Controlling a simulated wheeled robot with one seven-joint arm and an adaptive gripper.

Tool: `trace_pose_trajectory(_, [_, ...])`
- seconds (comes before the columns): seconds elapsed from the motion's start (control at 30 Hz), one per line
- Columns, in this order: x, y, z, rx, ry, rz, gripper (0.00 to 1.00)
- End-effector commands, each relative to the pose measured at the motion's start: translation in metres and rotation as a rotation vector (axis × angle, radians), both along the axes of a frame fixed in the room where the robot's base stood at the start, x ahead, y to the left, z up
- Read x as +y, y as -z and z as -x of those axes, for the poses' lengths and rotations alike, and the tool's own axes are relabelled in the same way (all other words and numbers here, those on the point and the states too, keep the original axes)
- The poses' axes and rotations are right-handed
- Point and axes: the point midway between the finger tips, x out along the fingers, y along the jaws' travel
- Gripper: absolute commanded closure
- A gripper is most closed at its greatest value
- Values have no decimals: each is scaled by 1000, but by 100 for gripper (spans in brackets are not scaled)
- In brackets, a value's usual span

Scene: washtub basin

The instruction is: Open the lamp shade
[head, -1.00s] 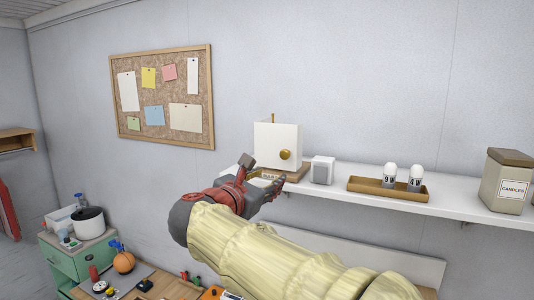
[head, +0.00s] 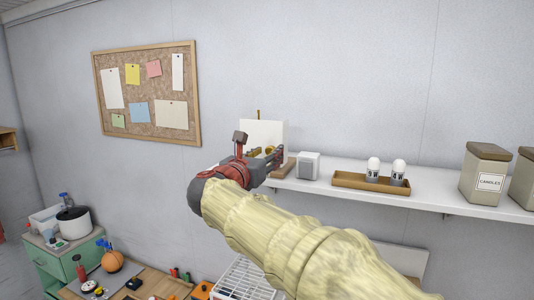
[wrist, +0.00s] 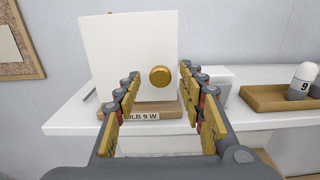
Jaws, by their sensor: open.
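The lamp shade (wrist: 120,55) is a white box-like piece with a round brass knob (wrist: 160,76) on its front. It stands on a wooden base (wrist: 150,112) with a partly covered label that ends in "9 W". In the head view the lamp shade (head: 272,128) is partly hidden behind my gripper (head: 266,158). In the wrist view my gripper (wrist: 160,85) is open, its fingers on either side of the knob's line of sight. Nothing is between the fingers; I cannot tell how far the tips are from the knob.
A white shelf (head: 440,197) carries the lamp. To its right are a small white box (head: 308,166), a wooden tray (head: 350,182) with two bulbs, and a candle canister (head: 484,175). A corkboard (head: 148,112) hangs at left. A wire rack (head: 243,280) lies below.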

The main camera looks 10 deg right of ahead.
Motion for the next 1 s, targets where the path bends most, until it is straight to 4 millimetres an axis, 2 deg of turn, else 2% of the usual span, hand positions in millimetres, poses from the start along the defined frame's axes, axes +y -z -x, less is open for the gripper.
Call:
trace_pose_trajectory(0.27, [-1, 0, -1, -1, 0, -1, 60])
trace_pose_trajectory(1.0, [-1, 0, -1, -1, 0, -1, 100])
